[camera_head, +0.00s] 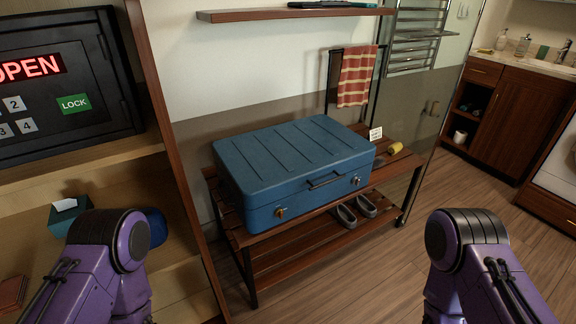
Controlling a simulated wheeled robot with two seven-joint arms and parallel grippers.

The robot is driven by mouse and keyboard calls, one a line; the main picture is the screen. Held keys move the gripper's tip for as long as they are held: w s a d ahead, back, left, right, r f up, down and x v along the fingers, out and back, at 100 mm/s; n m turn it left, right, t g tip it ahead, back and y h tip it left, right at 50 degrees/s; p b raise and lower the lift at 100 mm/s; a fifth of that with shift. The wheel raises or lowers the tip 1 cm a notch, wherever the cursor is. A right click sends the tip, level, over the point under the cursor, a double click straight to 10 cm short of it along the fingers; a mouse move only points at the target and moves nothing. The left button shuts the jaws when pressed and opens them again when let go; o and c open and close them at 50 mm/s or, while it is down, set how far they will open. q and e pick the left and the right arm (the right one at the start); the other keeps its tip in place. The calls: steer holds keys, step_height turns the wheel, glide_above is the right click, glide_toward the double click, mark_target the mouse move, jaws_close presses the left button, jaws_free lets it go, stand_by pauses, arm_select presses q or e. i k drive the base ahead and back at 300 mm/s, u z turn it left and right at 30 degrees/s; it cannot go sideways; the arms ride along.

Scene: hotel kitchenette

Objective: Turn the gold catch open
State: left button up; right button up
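A closed blue suitcase (295,165) lies flat on a slatted wooden rack. Its front has a dark handle (325,180) between two small metal catches. The left catch (281,212) looks gold. My two purple arms show at the lower left and lower right, apart from the suitcase. Neither gripper shows.
The wooden rack (262,277) holds grey slippers (356,211) on its lower shelf. A yellow item (396,148) and a small white card (376,134) are beside the suitcase. A safe (62,80) reading OPEN stands in the left cabinet. Floor in front is clear.

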mark_target(279, 212)
steer(key=k, duration=0.4)
steer(key=z, duration=0.85)
steer(key=i, duration=0.85)
steer(key=u, duration=0.7)
